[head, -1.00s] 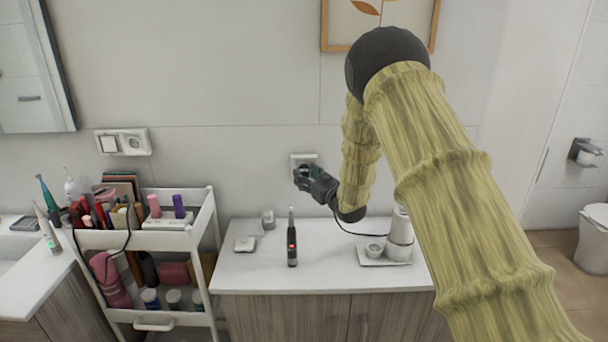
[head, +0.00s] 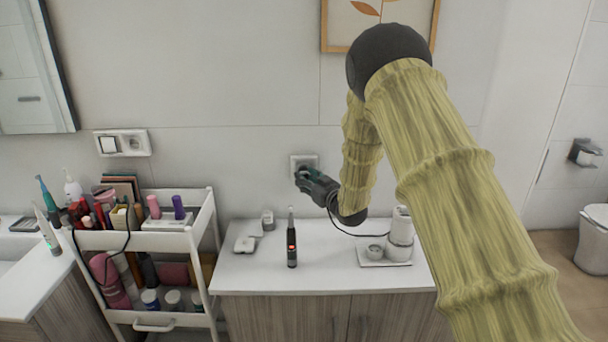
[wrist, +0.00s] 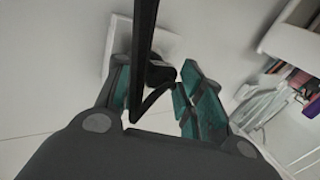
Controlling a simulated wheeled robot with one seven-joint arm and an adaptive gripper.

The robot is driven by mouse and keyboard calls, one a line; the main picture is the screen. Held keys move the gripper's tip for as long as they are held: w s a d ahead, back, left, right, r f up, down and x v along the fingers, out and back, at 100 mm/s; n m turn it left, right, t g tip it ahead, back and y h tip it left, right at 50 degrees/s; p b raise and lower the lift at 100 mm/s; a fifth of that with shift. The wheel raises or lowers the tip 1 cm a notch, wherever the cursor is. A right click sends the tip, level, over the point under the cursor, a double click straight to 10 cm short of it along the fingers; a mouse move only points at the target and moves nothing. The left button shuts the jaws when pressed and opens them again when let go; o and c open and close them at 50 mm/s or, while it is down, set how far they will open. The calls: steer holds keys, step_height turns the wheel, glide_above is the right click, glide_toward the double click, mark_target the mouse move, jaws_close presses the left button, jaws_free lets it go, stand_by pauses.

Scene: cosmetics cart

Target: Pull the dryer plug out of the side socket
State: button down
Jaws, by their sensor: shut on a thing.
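The side socket (head: 303,159) is a white plate on the tiled wall above the counter. Its plate (wrist: 173,44) also shows in the wrist view, partly behind my gripper. My gripper (head: 303,177) is right in front of it, and its teal-padded fingers (wrist: 153,88) are shut around the black dryer plug (wrist: 160,74). The plug is close to the plate; whether its pins are still in the socket is hidden. A black cord (wrist: 145,30) crosses the wrist view in front of the plug. In the head view a cord (head: 345,231) runs down behind my wrist towards a white item on a tray.
The white item (head: 400,232) stands on a small tray (head: 372,262) at the counter's right. A dark trimmer (head: 292,245) stands upright below my gripper. A loaded white cart (head: 203,225) is at the left. The wall around the socket is clear.

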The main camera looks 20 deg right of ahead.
steer(key=shift+s+a, duration=0.15)
steer(key=shift+s, duration=0.2)
steer(key=shift+s, duration=0.2)
steer(key=shift+s+a, duration=0.1)
steer(key=shift+s, duration=0.25)
steer(key=shift+s+a, duration=0.1)
steer(key=shift+s, duration=0.2)
steer(key=shift+s+a, duration=0.1)
steer(key=shift+s, duration=0.2)
steer(key=shift+s+a, duration=0.15)
steer(key=shift+s, duration=0.45)
